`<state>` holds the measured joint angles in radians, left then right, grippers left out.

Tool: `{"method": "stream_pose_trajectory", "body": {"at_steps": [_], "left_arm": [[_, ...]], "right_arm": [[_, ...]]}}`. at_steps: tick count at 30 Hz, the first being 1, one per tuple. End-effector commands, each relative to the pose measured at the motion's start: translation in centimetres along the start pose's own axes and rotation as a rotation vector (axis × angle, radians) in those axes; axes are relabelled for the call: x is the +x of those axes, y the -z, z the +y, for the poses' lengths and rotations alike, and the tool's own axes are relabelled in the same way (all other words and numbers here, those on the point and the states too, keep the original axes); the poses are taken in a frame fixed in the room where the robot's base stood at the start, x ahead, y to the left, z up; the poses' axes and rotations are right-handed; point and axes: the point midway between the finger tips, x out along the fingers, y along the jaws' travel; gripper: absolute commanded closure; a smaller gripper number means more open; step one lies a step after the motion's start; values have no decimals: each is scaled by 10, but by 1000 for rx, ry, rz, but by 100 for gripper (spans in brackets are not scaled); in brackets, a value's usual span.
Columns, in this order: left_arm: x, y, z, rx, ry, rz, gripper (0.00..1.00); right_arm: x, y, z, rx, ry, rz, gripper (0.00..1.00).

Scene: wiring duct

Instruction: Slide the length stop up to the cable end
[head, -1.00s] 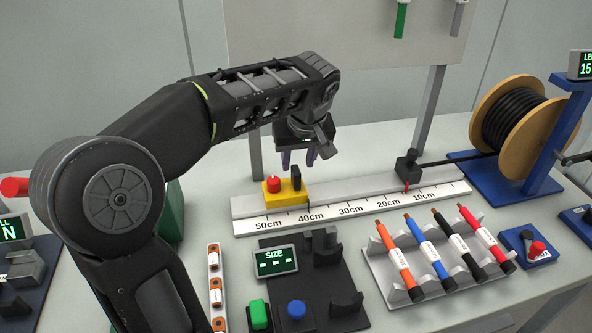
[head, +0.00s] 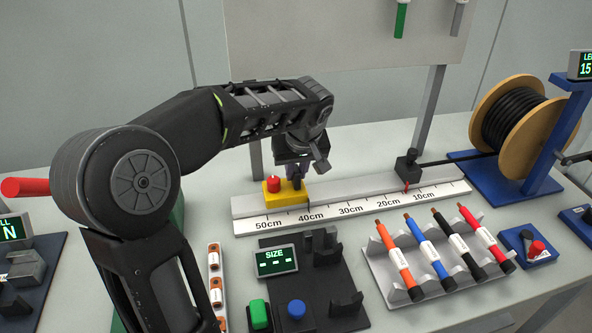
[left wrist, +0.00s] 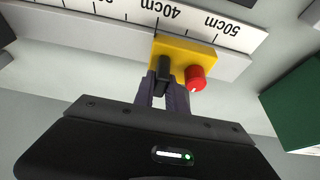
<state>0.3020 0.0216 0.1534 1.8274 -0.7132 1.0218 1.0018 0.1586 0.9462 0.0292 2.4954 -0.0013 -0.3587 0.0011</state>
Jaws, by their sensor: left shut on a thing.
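The yellow length stop (head: 289,197) sits on the grey measuring rail (head: 345,191), by the 40cm mark. It carries a red knob (head: 273,184) and a black upright handle, which shows in the left wrist view (left wrist: 163,70). My left gripper (head: 297,180) is down at the stop, its fingers shut on the black handle. In the left wrist view the gripper fingers (left wrist: 167,97) stand beside the red knob. The black cable (head: 458,161) runs from the reel to a black block (head: 407,166) on the rail, with a red pointer near 15cm. My right gripper is out of view.
A cable reel (head: 515,118) stands at the back right. In front of the rail are a rack of coloured cables (head: 420,262) and a dark station with a SIZE display (head: 276,261). The rail between the stop and the black block is clear.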

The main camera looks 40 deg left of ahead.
Motion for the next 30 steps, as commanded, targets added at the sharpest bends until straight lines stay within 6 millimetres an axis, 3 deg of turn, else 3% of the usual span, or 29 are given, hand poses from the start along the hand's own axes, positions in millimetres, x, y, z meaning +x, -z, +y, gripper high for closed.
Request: {"method": "stream_pose_trajectory", "body": {"at_steps": [5, 30], "left_arm": [[0, 0, 0, 0, 0, 0, 100], [0, 0, 0, 0, 0, 0, 100]], "right_arm": [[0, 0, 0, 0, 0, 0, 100], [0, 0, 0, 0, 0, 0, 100]]}}
